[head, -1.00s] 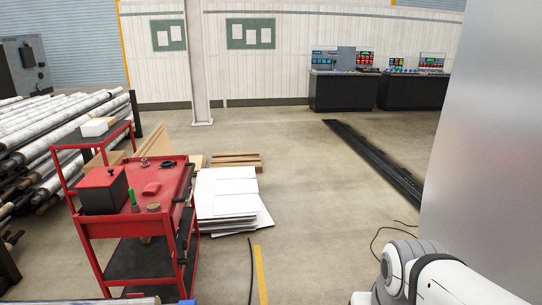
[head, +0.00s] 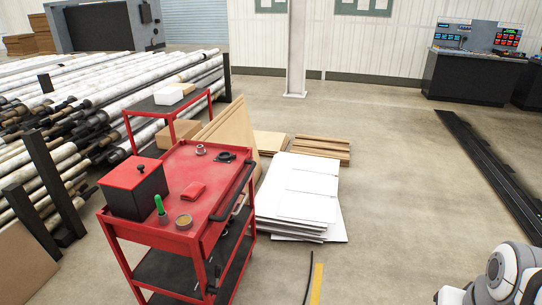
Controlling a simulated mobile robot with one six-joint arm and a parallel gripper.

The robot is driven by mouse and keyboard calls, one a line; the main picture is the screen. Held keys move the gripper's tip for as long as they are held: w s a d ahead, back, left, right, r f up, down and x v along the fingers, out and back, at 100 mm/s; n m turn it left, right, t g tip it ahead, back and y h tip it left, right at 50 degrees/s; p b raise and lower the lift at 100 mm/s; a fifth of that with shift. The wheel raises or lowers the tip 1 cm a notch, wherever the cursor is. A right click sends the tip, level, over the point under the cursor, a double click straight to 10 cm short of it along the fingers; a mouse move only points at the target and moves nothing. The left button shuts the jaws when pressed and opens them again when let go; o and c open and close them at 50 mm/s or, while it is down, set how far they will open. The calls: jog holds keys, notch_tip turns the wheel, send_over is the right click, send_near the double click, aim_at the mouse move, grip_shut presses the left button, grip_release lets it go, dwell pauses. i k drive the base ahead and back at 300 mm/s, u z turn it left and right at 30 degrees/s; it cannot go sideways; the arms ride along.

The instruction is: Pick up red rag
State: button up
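A small red folded item that looks like the red rag (head: 193,192) lies flat on the red top of the tool cart (head: 225,195), near the middle. Around it on the same top are a black box with a red lid (head: 135,187), a green-handled tool (head: 161,209), a round brownish tin (head: 184,221), a small metal part (head: 201,149) and a black item (head: 228,157). Part of my white and grey arm shows at the lower right, away from the cart. My gripper is not in view.
Stacked white sheets (head: 300,195) lie on the floor right of the cart, with wooden planks (head: 322,149) behind. A second red cart (head: 168,104) and racked pipes (head: 60,110) stand at the left. A cable (head: 309,278) lies in front. Floor at centre right is clear.

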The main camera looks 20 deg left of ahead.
aim_at(191, 192)
jog(key=u, duration=0.4)
jog(key=i, duration=1.45)
jog(key=u, duration=1.6)
jog(key=i, duration=1.05)
jog(key=u, duration=0.65)
